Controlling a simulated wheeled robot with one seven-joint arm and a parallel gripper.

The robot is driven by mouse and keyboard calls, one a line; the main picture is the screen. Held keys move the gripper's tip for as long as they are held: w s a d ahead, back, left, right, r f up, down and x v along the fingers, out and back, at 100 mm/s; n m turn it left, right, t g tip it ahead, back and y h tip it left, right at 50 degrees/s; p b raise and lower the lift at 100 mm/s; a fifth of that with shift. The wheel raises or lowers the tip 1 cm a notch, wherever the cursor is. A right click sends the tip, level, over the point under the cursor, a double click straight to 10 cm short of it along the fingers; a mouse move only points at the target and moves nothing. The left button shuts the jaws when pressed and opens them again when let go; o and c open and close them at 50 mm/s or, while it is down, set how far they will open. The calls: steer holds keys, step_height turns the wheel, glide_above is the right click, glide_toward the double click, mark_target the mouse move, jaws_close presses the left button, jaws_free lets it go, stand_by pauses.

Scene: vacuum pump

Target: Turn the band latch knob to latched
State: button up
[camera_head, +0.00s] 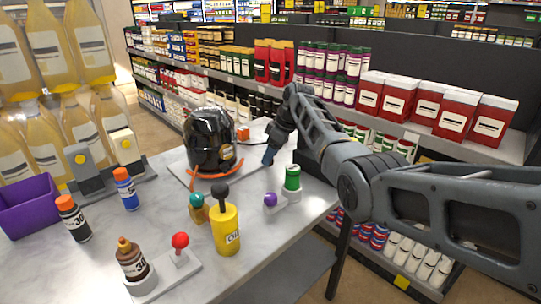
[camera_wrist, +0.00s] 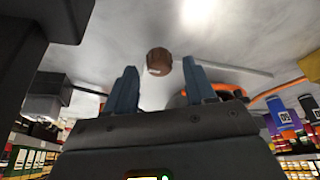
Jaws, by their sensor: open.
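The vacuum pump is a glossy black domed unit (camera_head: 209,135) on a pale plate at the back of the table in the head view. A small brown-orange round part, which looks like the latch knob (camera_head: 228,153), sits low on its right front side. An orange band curves around its base. My gripper (camera_head: 268,157) is right of the pump, apart from it, with blue fingers pointing down. In the wrist view the two fingers (camera_wrist: 160,85) stand apart with nothing between them. A brown round thing (camera_wrist: 158,61) shows beyond the gap; I cannot tell whether it is the knob.
A yellow oil can (camera_head: 226,230), a green-capped container (camera_head: 292,178), a purple ball (camera_head: 270,200) and a red-ball lever (camera_head: 180,242) stand nearer. A purple bin (camera_head: 28,205) and bottles are at left. Stocked shelves rise behind the table.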

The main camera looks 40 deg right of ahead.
steer(key=v, duration=0.7)
steer(key=shift+f, duration=0.1)
stand_by(0.4)
